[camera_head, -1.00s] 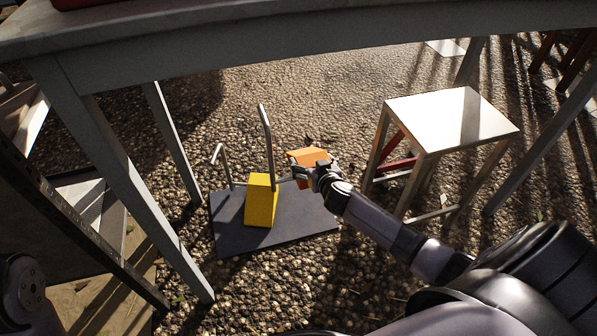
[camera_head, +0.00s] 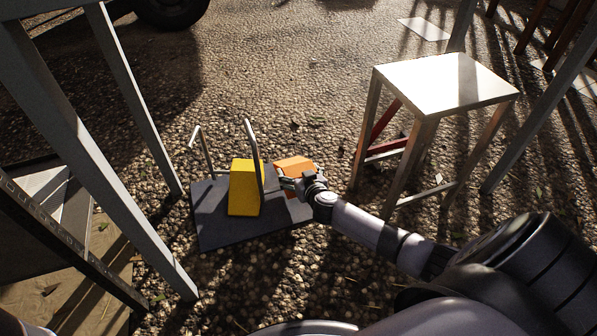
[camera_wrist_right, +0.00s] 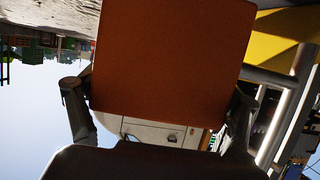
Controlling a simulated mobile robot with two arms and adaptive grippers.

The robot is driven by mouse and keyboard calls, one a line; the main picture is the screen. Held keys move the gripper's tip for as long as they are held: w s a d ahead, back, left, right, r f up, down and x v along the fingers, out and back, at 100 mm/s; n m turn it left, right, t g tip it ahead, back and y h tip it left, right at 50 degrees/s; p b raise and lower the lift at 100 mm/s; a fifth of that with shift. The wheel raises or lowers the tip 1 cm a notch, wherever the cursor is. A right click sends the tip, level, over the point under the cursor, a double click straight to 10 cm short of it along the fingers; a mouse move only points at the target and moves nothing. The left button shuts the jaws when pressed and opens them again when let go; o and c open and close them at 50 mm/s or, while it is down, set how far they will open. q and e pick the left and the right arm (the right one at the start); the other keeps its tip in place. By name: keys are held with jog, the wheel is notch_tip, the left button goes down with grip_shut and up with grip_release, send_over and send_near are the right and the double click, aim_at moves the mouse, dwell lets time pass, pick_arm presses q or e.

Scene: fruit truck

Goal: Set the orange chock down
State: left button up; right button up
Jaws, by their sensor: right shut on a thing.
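The orange chock (camera_head: 296,164) is in my right gripper (camera_head: 289,182), at the right side of the dark base plate (camera_head: 225,236). In the right wrist view the orange chock (camera_wrist_right: 170,55) fills the middle, between the two fingers. My right gripper is shut on it. The yellow chock (camera_head: 243,188) stands on the plate just left of it, with a bent metal rail between them. I cannot tell whether the orange chock touches the plate. My left gripper is not in view.
A white-topped stool (camera_head: 445,83) stands to the right, close to my right arm. Grey table legs (camera_head: 95,150) stand at the left. Another bent metal rail (camera_head: 203,150) rises at the plate's left. Open gravel lies behind the plate.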

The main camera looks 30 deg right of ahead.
notch_tip(320, 180, down, 4)
jog(key=b, duration=0.2)
jog(key=shift+w+r+b, duration=0.1)
jog(key=shift+r+b, duration=0.05)
jog(key=shift+b, duration=0.25)
jog(key=shift+r, duration=0.1)
jog(key=o, duration=1.5)
jog(key=shift+f, duration=0.25)
jog(key=o, duration=0.3)
jog(key=shift+r, duration=0.1)
jog(key=shift+o, duration=0.2)
jog(key=shift+s, duration=0.2)
